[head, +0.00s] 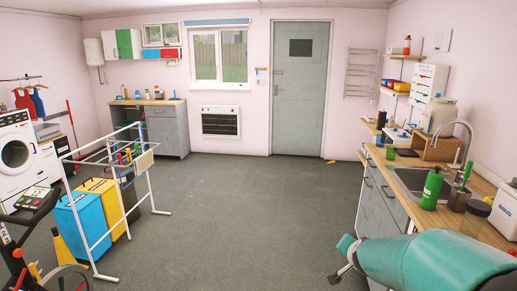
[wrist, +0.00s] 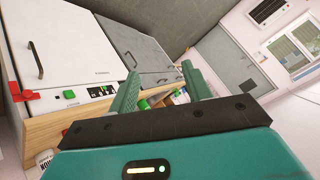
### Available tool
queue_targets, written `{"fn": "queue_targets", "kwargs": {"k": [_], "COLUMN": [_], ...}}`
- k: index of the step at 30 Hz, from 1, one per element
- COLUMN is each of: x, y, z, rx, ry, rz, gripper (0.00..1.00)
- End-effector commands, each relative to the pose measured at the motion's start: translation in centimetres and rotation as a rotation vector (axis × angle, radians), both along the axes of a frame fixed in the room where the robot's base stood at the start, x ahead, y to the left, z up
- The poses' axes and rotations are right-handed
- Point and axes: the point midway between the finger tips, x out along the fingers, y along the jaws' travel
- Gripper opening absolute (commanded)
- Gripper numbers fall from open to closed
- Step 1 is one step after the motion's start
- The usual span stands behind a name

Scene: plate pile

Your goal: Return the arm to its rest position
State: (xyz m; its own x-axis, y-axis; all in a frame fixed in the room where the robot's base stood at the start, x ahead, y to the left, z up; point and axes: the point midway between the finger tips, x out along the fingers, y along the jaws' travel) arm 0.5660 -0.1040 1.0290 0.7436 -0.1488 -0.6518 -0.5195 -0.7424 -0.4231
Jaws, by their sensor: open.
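My gripper (wrist: 162,84) shows in the wrist view with its two green fingers apart. No object is held between them. Behind the fingers is a wooden counter edge (wrist: 42,130) with small green, red and white items beyond, partly hidden by the fingers. In the head view my teal arm reaches in at the lower right, in front of the counter. No plates can be made out in either view.
The right counter holds a sink (head: 412,181), a green bottle (head: 431,188) and a jar (head: 474,217), close to my arm. A white drying rack (head: 100,222) stands left with blue (head: 82,225) and yellow bins (head: 101,207). The middle floor (head: 240,215) is mostly clear.

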Motion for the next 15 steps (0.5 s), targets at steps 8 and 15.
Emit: {"fn": "queue_targets", "kwargs": {"k": [8,15], "x": [-8.5,-17.7], "y": [7.1,10.3], "z": [5.8,8.0], "rx": [-0.048,-0.164], "ry": [0.099,0.223], "rz": [0.311,0.522], "gripper": [0.49,0.49]}}
